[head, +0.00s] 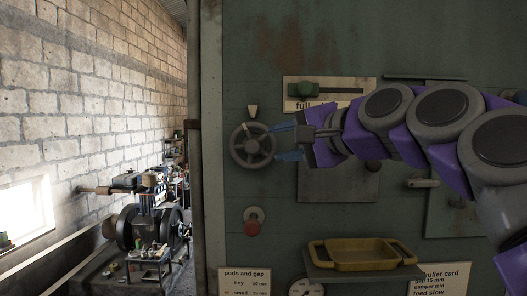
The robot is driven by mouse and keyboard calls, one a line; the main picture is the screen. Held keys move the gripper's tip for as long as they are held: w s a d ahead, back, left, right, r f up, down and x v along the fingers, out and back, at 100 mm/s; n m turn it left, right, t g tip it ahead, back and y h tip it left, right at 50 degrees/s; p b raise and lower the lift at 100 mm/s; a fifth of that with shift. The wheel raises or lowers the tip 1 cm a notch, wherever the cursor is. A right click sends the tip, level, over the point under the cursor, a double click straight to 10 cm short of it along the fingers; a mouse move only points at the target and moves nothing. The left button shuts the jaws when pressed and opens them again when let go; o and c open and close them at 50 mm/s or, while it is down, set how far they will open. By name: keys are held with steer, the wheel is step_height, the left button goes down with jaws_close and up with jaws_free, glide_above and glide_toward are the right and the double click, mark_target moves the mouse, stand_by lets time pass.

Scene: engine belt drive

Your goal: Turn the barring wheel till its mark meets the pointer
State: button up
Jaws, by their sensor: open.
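The barring wheel (252,146) is a dark grey spoked handwheel on the green panel in the head view. A small cream pointer (252,112) sits on the panel just above its rim. The fingertips are at the wheel's right rim in the picture. I cannot tell whether they touch it. Nothing shows between the fingers.
A green slider (304,89) on a labelled plate is above my gripper. A red knob (252,228) is below the wheel. A yellow tray (361,254) sits on a shelf at lower right, above a round gauge (305,289). An engine (148,222) stands far left, beyond the panel's edge.

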steer(key=b+v, duration=0.1)
steer(key=v, duration=0.8)
steer(key=shift+d, duration=0.25)
steer(key=shift+f, duration=0.1)
